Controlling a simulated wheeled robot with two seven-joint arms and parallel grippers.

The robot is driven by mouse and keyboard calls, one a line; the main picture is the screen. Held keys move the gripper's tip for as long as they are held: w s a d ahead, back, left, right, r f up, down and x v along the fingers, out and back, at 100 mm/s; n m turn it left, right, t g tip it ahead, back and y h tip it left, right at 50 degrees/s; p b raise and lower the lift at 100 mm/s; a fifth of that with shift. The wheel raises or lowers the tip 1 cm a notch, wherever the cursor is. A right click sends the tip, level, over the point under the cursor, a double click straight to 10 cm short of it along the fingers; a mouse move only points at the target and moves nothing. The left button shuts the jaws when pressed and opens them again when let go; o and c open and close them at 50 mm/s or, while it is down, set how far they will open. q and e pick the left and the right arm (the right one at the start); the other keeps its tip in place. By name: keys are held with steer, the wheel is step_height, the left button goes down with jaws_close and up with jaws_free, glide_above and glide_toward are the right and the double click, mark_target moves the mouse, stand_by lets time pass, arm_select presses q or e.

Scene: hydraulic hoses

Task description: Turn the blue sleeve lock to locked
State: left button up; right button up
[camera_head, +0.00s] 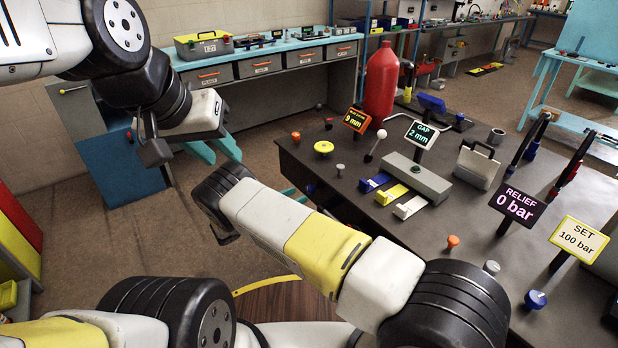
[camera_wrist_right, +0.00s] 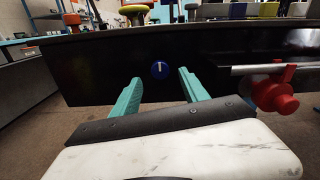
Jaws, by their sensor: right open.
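In the right wrist view a round blue knob (camera_wrist_right: 160,70), which looks like the sleeve lock, sits on the dark front face of the workbench (camera_wrist_right: 105,62). A short pale mark on it stands close to upright. My right gripper (camera_wrist_right: 158,86) is open and empty, its teal fingers on either side of the knob's line and apart from it. In the head view, my right arm hides most of that gripper; part of a teal finger (camera_head: 289,192) shows by the bench edge. My left gripper (camera_head: 216,148) is open and empty, over the floor left of the bench.
A red valve handle (camera_wrist_right: 275,92) on a pale pipe is right of my right gripper. Open floor lies left of the bench.

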mark_target(307, 190)
steer(key=x, duration=0.5)
jaws_close()
